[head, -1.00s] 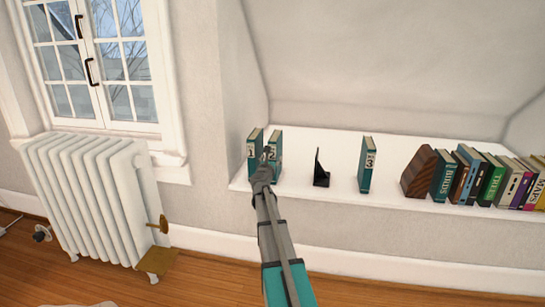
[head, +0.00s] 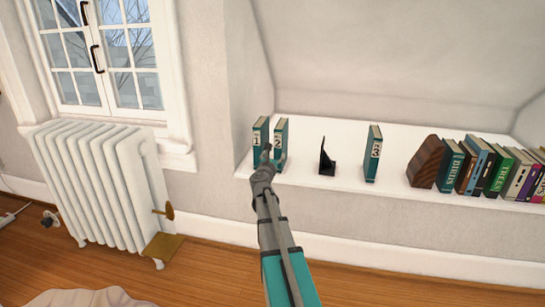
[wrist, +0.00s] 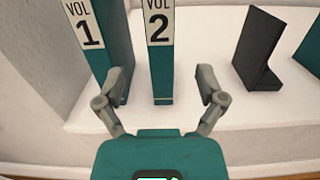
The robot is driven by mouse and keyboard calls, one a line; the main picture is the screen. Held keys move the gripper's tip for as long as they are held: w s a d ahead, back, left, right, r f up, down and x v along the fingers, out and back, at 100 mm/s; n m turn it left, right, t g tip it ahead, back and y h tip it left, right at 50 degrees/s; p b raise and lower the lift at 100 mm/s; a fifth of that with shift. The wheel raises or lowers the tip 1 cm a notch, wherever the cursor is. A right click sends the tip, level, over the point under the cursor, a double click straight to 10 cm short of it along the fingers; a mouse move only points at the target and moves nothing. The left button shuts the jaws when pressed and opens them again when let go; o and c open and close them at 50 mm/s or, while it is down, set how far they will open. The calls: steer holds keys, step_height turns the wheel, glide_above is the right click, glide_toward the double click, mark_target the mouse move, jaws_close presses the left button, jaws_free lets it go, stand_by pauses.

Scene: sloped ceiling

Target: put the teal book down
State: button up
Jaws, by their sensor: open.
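Three teal books stand upright on the white ledge. The VOL 1 book (head: 261,131) is at its left end. The VOL 2 book (head: 281,134) stands just right of it with a narrow gap. The VOL 3 book (head: 374,152) stands apart, right of a black bookend (head: 327,160). My gripper (head: 267,152) is in front of the two left books. In the wrist view my gripper (wrist: 163,82) is open, with the VOL 2 book (wrist: 161,55) upright between and beyond its fingers. Its left finger overlaps the VOL 1 book (wrist: 98,40) in the picture; contact cannot be told.
The white ledge (head: 348,178) has bare room around the bookend. A brown wooden bookend (head: 424,163) and a row of mixed books (head: 490,168) fill its right part. A wall rises left of VOL 1, and the sloped ceiling hangs above. A white radiator (head: 95,180) stands left.

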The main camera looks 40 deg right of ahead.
steer(key=shift+a, duration=0.1)
stand_by(0.3)
steer(key=w+a+f+n+t+y, duration=0.1)
steer(key=a+f+n+y, duration=0.3)
steer(key=a+n+y, duration=0.7)
steer(key=w+a+f+n+t+y, duration=0.1)
steer(key=a+f+n+y, duration=0.3)
steer(key=a+n, duration=1.3)
steer(key=s+a+f+n+g+y, duration=0.3)
steer(key=s+a+f+n+g, duration=0.45)
steer(key=s+a+n, duration=0.5)
steer(key=s+a+f+n+g+h, duration=0.1)
steer(key=s+f+n+g, duration=0.1)
steer(key=s, duration=0.4)
steer(key=s+a+f+n+g+h, duration=0.1)
steer(key=s+f+n+g+h, duration=0.1)
steer(key=s, duration=0.4)
steer(key=shift+s+a+f+n+g+h, duration=0.15)
steer(key=shift+s+a+n+g+h, duration=0.15)
steer(key=shift+n+g, duration=0.7)
steer(key=shift+m+g, duration=0.25)
